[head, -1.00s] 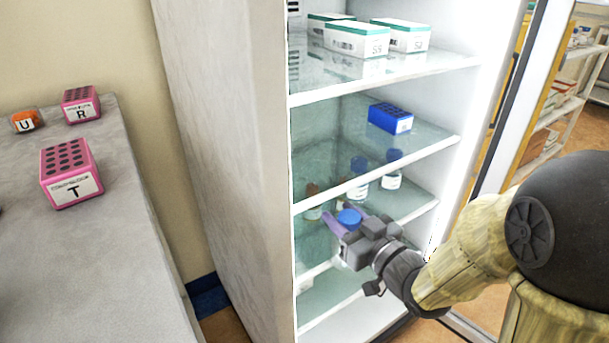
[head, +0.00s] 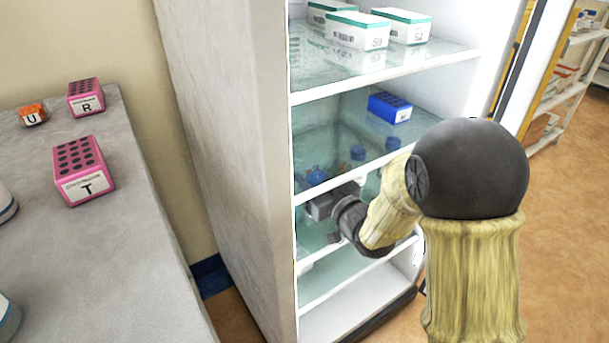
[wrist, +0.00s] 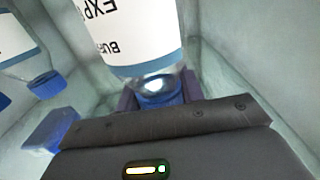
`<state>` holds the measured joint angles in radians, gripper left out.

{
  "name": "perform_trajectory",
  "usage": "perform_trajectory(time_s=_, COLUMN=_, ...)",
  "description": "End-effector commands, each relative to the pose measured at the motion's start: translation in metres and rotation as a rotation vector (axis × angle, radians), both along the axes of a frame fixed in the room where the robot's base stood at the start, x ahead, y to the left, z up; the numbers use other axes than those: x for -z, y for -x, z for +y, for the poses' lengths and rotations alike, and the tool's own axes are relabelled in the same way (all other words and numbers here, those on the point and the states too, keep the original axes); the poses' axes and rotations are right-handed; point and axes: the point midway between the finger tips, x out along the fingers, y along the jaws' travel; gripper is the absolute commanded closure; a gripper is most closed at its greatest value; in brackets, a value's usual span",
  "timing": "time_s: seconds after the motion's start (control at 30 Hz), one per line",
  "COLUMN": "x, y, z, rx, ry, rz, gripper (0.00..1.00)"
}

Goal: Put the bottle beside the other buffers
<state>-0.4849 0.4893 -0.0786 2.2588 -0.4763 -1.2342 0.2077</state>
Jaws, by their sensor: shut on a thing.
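The held bottle has a blue cap (head: 317,177) and a white label with a blue band. My gripper (head: 311,187) is inside the open fridge, at the middle shelf level, shut on this bottle near its cap. In the wrist view the bottle (wrist: 130,35) fills the top middle, with the gripper's purple fingers (wrist: 158,93) on either side of its neck. A neighbouring bottle (wrist: 15,45) shows at the wrist view's left. I cannot tell whether the held bottle touches the shelf.
The fridge's left wall (head: 225,120) is close to my gripper. Pink racks (head: 83,170) (head: 86,97) and an orange block (head: 33,114) are on the counter.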

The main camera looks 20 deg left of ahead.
Motion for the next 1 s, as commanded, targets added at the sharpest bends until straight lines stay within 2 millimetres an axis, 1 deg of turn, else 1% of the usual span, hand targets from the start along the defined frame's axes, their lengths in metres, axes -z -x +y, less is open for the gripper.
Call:
perform_trajectory(time_s=0.2, x=-0.003, y=-0.021, z=0.026, rx=-0.003, ry=-0.002, rz=-0.001, gripper=1.00)
perform_trajectory(time_s=0.23, x=0.009, y=-0.020, z=0.025, rx=-0.001, ry=0.000, rz=0.001, gripper=1.00)
perform_trajectory(time_s=0.3, x=0.016, y=-0.020, z=0.024, rx=-0.001, ry=-0.001, rz=0.001, gripper=1.00)
perform_trajectory(time_s=0.57, x=0.014, y=-0.020, z=0.024, rx=-0.001, ry=-0.002, rz=-0.001, gripper=1.00)
perform_trajectory(time_s=0.7, x=0.018, y=-0.020, z=0.023, rx=0.000, ry=-0.002, rz=-0.001, gripper=1.00)
perform_trajectory(time_s=0.73, x=0.018, y=-0.020, z=0.023, rx=0.000, ry=0.000, rz=0.000, gripper=0.58)
perform_trajectory(time_s=0.8, x=0.018, y=-0.020, z=0.023, rx=0.000, ry=0.001, rz=0.001, gripper=0.45)
perform_trajectory(time_s=0.83, x=0.018, y=-0.020, z=0.023, rx=0.000, ry=0.001, rz=0.001, gripper=0.40)
perform_trajectory(time_s=1.0, x=0.017, y=-0.019, z=0.023, rx=0.000, ry=0.001, rz=0.001, gripper=0.40)
